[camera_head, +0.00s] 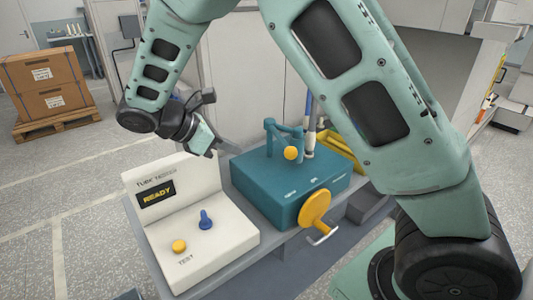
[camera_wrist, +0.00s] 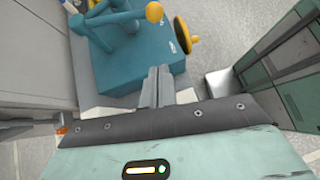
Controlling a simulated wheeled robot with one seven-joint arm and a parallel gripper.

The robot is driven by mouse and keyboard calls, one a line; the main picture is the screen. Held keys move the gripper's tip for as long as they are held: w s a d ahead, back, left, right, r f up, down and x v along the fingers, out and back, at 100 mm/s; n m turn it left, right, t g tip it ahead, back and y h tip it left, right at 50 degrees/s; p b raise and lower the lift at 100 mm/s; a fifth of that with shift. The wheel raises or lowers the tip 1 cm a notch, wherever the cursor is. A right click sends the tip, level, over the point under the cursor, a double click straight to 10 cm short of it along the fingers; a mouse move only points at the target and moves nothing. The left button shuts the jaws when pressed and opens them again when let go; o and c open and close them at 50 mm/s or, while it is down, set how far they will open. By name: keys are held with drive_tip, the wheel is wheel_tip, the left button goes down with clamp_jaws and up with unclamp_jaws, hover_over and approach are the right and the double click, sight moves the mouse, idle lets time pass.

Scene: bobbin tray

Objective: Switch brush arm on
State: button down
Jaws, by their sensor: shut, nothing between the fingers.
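A teal machine (camera_head: 300,188) sits on the grey bench, with a teal arm (camera_head: 270,130) standing on its top. A yellow ball knob (camera_head: 291,153) is on that arm, and a yellow disc (camera_head: 315,207) is on the machine's front side. In the wrist view the machine (camera_wrist: 130,60), its yellow knob (camera_wrist: 154,12) and the disc (camera_wrist: 190,27) also show. My gripper (camera_head: 216,150) is shut and empty, left of the machine and above the bench, apart from the knob. In the wrist view my shut fingers (camera_wrist: 158,72) point toward the machine.
A yellow tray (camera_head: 343,151) lies behind the machine at right.

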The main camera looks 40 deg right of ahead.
drive_tip(key=d+r+p+x, duration=0.2)
drive_tip(key=p+x, duration=0.1)
drive_tip(key=x, duration=0.9)
drive_tip(key=shift+s+d, duration=0.15)
drive_tip(key=shift+s, duration=0.1)
drive_tip(key=shift+d, duration=0.15)
